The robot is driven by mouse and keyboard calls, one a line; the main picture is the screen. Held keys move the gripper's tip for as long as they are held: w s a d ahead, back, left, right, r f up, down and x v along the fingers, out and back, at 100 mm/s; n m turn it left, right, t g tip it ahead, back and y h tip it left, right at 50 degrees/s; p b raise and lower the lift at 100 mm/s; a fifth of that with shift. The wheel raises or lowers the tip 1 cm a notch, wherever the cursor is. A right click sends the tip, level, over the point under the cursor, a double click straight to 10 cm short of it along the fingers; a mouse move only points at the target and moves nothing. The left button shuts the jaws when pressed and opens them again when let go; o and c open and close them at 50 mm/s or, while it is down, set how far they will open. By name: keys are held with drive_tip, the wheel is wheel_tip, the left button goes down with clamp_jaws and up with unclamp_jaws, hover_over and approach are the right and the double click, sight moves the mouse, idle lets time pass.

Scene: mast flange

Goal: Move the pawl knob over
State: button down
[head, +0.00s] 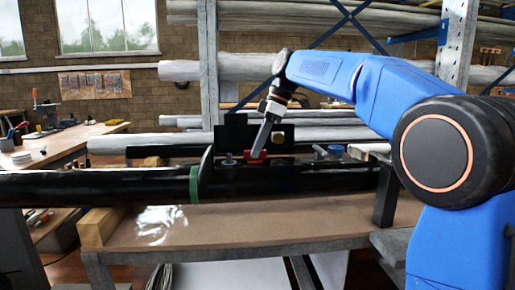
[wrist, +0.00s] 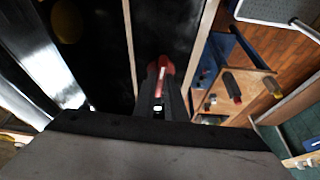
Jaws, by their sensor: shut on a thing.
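The pawl knob (head: 254,157) is a small red piece on the dark fixture, by the black upright plate in the head view. My gripper (head: 260,149) reaches down to it from above, with its tip at the red piece. In the wrist view my gripper (wrist: 159,88) is shut on the red knob (wrist: 162,63), which shows between and just past the fingertips. The fingers hide part of the knob. The black mast (head: 300,181) lies horizontally, with a dark flange and a green band (head: 194,184) left of my gripper.
A black plate with a round brass-coloured spot (head: 278,138) stands just behind the knob. A blue-handled item (head: 330,150) sits to the right. The bench top (head: 250,222) below the mast is mostly clear. Racks of pipes (head: 250,67) stand behind.

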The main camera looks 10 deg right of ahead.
drive_tip(key=shift+n, duration=0.5)
drive_tip(key=c, duration=1.8)
unclamp_jaws()
drive_tip(key=shift+r, duration=0.1)
